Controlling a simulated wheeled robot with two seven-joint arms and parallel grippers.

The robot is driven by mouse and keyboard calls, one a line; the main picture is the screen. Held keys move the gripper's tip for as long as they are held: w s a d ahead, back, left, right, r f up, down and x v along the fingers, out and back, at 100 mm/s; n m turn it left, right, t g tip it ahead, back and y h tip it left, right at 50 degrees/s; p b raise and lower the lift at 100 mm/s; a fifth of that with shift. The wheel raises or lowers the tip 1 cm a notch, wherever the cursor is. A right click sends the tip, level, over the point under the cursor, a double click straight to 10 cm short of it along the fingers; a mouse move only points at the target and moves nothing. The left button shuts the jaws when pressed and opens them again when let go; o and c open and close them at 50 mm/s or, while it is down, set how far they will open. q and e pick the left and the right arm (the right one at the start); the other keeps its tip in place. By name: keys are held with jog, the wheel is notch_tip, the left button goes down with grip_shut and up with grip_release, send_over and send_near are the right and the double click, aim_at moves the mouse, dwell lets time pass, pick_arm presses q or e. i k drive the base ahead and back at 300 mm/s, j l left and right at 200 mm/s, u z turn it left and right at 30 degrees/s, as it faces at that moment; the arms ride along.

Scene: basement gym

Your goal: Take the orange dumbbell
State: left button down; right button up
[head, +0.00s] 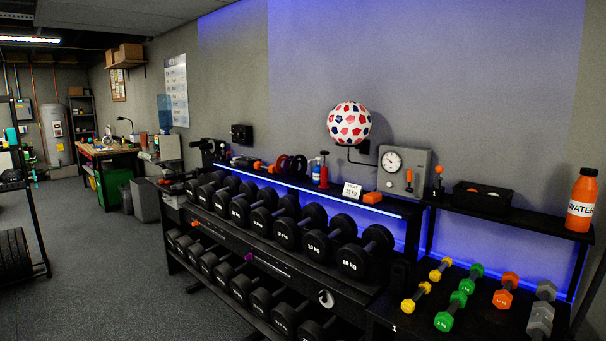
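The orange dumbbell (502,299) lies on the black shelf at the lower right of the head view. Its two orange heads show, one behind the other, with the handle running away from me. A green dumbbell (443,321) lies to its left and a grey dumbbell (540,319) to its right. A yellow dumbbell (408,306) lies further left. Neither of my grippers is in view, and nothing visible touches the orange dumbbell.
Large black dumbbells (318,245) fill the rack to the left in two rows. An upper ledge behind the small dumbbells holds an orange water bottle (582,200) and a black box (482,197). Open floor (100,270) lies at the left.

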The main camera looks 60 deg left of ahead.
aim_at(259, 165)
jog(key=u, duration=2.05)
jog(key=i+j, duration=0.8)
jog(key=l+z, duration=0.05)
